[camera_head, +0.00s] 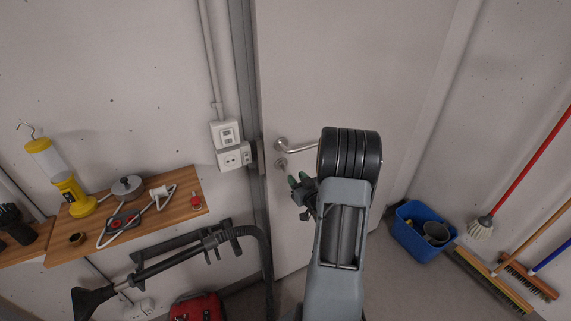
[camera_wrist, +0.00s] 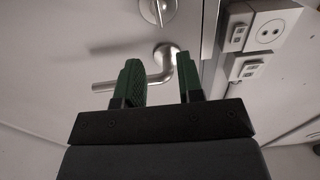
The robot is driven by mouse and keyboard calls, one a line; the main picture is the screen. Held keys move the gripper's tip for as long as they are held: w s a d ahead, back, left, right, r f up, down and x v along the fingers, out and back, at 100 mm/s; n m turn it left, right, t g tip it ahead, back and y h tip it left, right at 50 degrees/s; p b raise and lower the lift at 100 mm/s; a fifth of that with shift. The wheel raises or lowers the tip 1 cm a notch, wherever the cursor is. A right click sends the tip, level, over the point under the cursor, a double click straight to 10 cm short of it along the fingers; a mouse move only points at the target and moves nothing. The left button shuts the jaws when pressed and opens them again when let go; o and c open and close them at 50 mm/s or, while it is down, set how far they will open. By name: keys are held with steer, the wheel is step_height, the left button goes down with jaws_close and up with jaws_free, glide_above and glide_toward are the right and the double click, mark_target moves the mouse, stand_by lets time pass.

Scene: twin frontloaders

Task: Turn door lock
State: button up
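The pale door (camera_head: 330,75) is closed against its grey frame. Its metal lever handle (camera_head: 295,147) sits near the left edge, with the round door lock (camera_head: 281,164) just below it. My gripper (camera_head: 298,181) is in front of the door, a little below and right of the lock. In the wrist view, which looks upside down, my gripper (camera_wrist: 161,78) has its two green fingers apart with nothing held between them. There the lever handle (camera_wrist: 158,75) shows behind and between the fingers. The lock (camera_wrist: 158,8) with its turn knob lies beyond the fingertips, partly cut off by the top edge.
Switch and socket boxes (camera_head: 229,145) are on the wall left of the door. A blue bucket (camera_head: 415,240) and brooms stand at the right.

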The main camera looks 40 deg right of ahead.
mark_target(285, 165)
steer(key=w, duration=0.3)
steer(key=w+p, duration=0.1)
steer(key=w, duration=0.2)
steer(key=w+d, duration=0.1)
steer(key=w, duration=0.2)
steer(key=shift+r+p, duration=0.1)
steer(key=shift+p, duration=0.3)
steer(key=shift+d, duration=0.1)
jaws_close()
